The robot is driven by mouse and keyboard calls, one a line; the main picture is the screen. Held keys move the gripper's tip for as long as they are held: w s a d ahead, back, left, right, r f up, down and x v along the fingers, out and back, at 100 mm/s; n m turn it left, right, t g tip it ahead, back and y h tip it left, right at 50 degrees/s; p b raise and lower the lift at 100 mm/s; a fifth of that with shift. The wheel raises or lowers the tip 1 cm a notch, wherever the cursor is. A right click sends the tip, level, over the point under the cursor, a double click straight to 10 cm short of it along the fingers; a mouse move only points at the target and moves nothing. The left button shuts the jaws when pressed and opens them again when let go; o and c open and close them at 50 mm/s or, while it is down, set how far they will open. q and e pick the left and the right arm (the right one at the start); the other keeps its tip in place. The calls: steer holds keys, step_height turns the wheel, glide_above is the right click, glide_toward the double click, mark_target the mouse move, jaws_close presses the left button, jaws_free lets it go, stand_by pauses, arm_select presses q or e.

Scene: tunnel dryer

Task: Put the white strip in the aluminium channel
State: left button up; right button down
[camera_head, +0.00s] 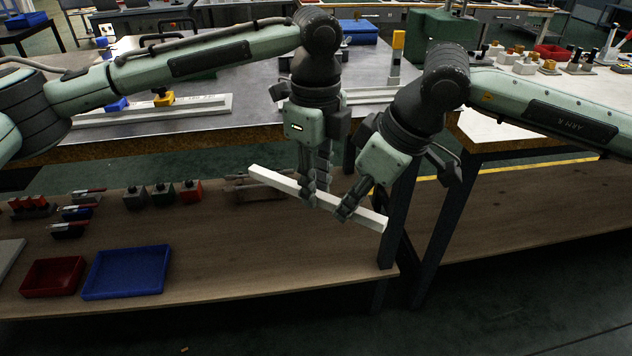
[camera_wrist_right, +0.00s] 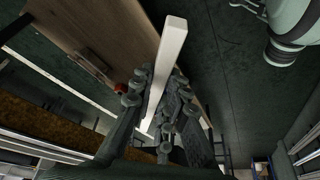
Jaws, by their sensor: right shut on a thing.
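The white strip (camera_head: 270,180) is a long, straight bar held in the air in front of the workbench, sloping down to the right in the head view. My right gripper (camera_head: 347,212) is shut on it near its right end. The strip also runs away from the jaws in the right wrist view (camera_wrist_right: 168,65). My left gripper (camera_head: 316,193) has its fingers at the strip's middle; whether they grip it is unclear. A long pale metal rail, seemingly the aluminium channel (camera_head: 190,107), lies on the bench top behind, partly hidden by my left arm and gripper.
The workbench (camera_head: 250,112) has its front edge just behind the grippers. Its lower shelf (camera_head: 220,262) holds a blue tray (camera_head: 126,272), a red tray (camera_head: 52,277) and small tools. A yellow-topped post (camera_head: 396,58) stands by the rail. A lighter table (camera_head: 497,125) is at right.

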arm_select(q)
steer(key=shift+w, duration=0.1)
jaws_close()
arm_select(e)
steer(key=shift+s+a, duration=0.1)
steer(key=shift+s, duration=0.05)
steer(key=c, duration=1.4)
jaws_free()
steer(key=shift+r, duration=0.1)
